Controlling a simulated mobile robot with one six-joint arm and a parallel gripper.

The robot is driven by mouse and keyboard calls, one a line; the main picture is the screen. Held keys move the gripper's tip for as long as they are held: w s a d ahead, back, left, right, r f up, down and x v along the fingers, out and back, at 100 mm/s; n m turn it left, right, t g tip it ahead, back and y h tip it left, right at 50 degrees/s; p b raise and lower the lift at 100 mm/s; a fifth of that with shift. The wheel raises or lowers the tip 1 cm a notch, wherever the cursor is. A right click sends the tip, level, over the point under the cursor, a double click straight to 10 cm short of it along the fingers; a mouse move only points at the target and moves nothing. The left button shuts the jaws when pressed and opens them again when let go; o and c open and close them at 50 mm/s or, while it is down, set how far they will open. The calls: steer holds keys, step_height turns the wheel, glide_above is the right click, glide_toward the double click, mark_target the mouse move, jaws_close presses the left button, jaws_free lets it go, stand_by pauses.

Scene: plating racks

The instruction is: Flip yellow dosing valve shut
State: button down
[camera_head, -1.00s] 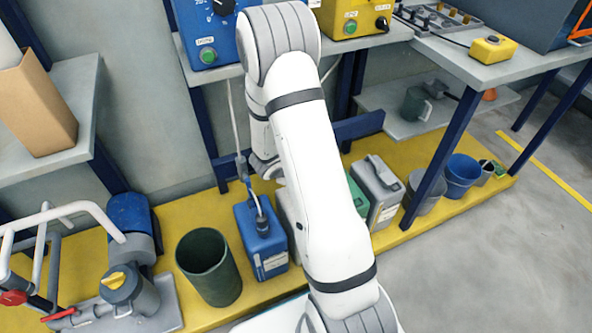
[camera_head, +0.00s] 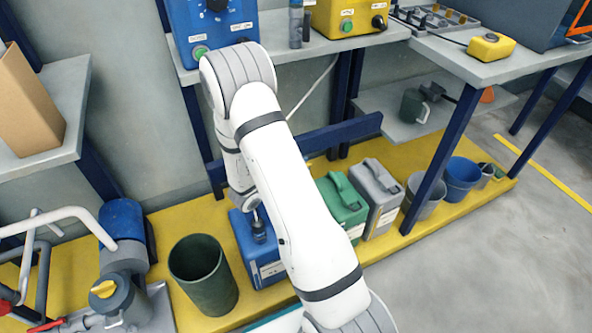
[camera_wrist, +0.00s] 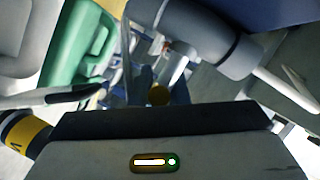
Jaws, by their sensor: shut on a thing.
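A dark green bin (camera_head: 203,275) stands left of the blue canister. A green canister (camera_head: 342,207) and a grey canister (camera_head: 378,195) stand to the right on the yellow platform (camera_head: 390,232). A pump with a yellow knob (camera_head: 103,289) is at lower left. A blue control box (camera_head: 212,30) is above.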

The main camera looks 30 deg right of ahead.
steer(key=shift+s+d, duration=0.1)
steer(key=shift+s, duration=0.15)
steer(key=c, duration=1.4)
jaws_free()
steer(key=shift+w, duration=0.1)
step_height(320, 180, up, 10)
steer(key=p, duration=0.4)
steer(key=shift+r, duration=0.1)
